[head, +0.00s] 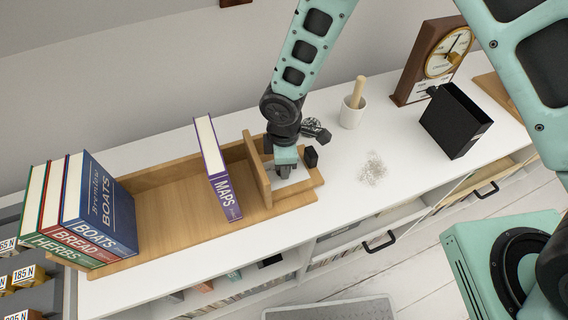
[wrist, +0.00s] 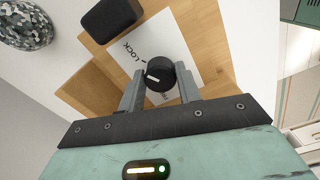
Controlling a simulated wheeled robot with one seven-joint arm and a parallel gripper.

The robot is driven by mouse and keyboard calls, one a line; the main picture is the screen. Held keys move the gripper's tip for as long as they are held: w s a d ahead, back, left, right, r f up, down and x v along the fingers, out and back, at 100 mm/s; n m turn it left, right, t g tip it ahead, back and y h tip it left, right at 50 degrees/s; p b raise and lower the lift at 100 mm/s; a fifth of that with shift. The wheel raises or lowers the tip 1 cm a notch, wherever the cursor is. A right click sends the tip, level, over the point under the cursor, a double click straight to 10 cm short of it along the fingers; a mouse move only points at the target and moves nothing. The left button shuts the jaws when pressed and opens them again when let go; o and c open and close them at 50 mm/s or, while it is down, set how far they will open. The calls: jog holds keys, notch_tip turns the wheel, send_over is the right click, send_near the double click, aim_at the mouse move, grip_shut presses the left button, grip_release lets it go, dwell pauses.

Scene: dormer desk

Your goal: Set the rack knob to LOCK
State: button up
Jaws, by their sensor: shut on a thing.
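The wooden book rack (head: 172,197) stands on the white desk top, with an upright end board (head: 257,170) at its right. In the wrist view a round black knob (wrist: 161,73) sits on a white label plate (wrist: 186,43). LOCK is printed up and left of the knob, with a short tick beside it. A second word below is mostly hidden. The knob's white mark faces left, a little below the LOCK tick. My gripper (wrist: 160,85) is shut on the knob, one finger on each side. In the head view my gripper (head: 285,168) hides the knob.
A small black block (head: 311,157) is close to my gripper. A white cup (head: 352,114), clock (head: 436,62) and black box (head: 455,121) stand to the right.

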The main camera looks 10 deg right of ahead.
jog(key=shift+m, duration=0.3)
jog(key=o, duration=1)
notch_tip(320, 180, up, 18)
jog(key=b, duration=0.1)
jog(key=shift+f+b, duration=0.25)
jog(key=shift+b, duration=0.15)
